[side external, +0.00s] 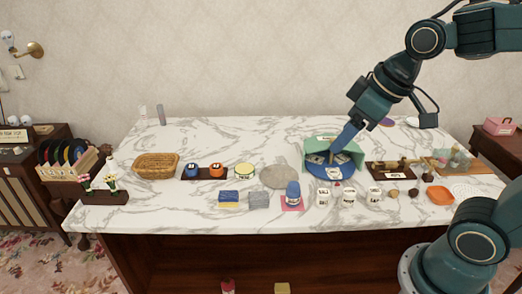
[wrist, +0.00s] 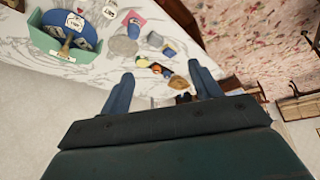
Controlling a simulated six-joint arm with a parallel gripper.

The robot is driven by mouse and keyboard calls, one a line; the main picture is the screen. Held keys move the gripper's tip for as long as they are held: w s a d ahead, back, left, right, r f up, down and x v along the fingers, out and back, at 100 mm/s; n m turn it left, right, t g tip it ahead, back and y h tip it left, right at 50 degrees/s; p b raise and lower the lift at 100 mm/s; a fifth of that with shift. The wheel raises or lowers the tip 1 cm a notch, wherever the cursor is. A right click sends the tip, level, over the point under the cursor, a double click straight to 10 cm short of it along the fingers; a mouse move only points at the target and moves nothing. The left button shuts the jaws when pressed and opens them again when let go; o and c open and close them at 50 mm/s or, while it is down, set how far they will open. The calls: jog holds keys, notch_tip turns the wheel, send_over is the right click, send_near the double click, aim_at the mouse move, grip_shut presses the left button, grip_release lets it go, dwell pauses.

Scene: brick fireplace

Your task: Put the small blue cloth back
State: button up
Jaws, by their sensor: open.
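A small blue folded piece (side external: 228,195) with a yellow layer under it lies on the marble counter near the front edge; it may be the small blue cloth. It also shows in the wrist view (wrist: 169,50). A grey folded piece (side external: 259,199) lies beside it. My gripper (side external: 338,145) appears in front of the green-backed blue tray (side external: 329,171); height above the counter is unclear. In the wrist view my gripper's fingers (wrist: 162,86) are apart with nothing held between them.
A wicker basket (side external: 156,165), two small pots (side external: 203,171) on a dark tray, and a grey stone-like disc (side external: 279,177) stand left of the tray. The counter's back left is mostly clear.

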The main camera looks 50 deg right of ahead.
jog(key=s+d+m, duration=0.1)
jog(key=s+m, duration=0.1)
jog(key=s, duration=0.6)
jog(key=shift+f+h, duration=0.15)
jog(key=shift+h, duration=0.15)
